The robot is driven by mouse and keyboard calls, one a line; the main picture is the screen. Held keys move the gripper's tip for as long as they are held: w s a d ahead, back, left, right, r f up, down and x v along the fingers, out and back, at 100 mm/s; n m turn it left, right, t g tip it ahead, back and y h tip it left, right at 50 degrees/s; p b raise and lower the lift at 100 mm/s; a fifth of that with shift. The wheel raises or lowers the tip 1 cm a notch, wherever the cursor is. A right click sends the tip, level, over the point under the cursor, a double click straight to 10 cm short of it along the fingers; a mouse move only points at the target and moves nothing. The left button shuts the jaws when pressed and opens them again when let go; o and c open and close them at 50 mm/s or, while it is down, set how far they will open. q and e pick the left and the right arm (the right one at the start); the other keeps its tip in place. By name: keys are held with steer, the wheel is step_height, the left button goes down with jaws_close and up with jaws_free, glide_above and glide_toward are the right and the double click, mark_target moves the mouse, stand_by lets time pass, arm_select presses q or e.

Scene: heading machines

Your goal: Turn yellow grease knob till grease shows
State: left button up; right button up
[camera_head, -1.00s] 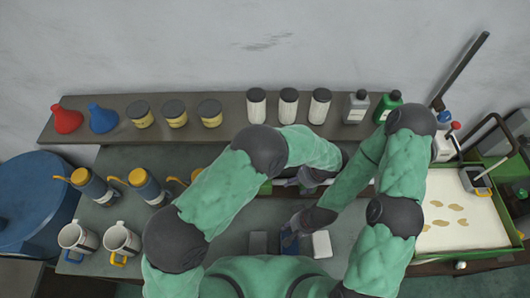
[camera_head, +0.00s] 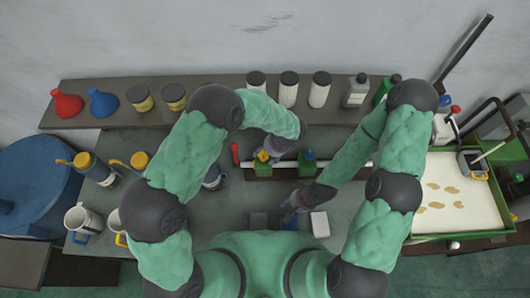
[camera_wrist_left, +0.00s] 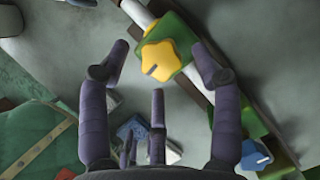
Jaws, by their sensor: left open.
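The yellow grease knob (camera_head: 263,156) is star-shaped and sits on a green block on a white rail along the bench. In the left wrist view the knob (camera_wrist_left: 165,52) has a dark slot or mark on its face. My left gripper (camera_head: 270,149) is at the knob. In its wrist view the open fingers (camera_wrist_left: 162,62) stand on either side of the knob, with gaps visible. I see no clear grease at the block. My right gripper (camera_head: 291,207) is low over the bench beside a blue block; its fingers are too small to judge.
A second green block (camera_head: 307,164) with a blue knob (camera_wrist_left: 255,156) is on the same rail, to the right. A red-ended part (camera_head: 235,153) is to the left. Grey and white blocks (camera_head: 319,224) lie near my right gripper. Bottles and jars line the shelf (camera_head: 215,117) behind.

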arm_select(q)
steer(key=shift+w+a+f, duration=0.15)
steer(key=shift+a+f, duration=0.05)
steer(key=shift+f, duration=0.4)
arm_select(e)
steer(key=shift+f, duration=0.25)
arm_select(q)
steer(key=c, duration=1.1)
steer(key=shift+m+t+b, duration=0.4)
steer(key=shift+m+b, duration=0.5)
steer(key=shift+b, duration=0.05)
arm_select(e)
steer(key=shift+f, duration=0.7)
arm_select(q)
steer(key=shift+m+h, duration=0.3)
steer(key=shift+m, duration=0.3)
arm_select(e)
steer(key=shift+f, duration=0.2)
arm_select(q)
steer(key=shift+r, duration=0.1)
steer(key=o, duration=1.1)
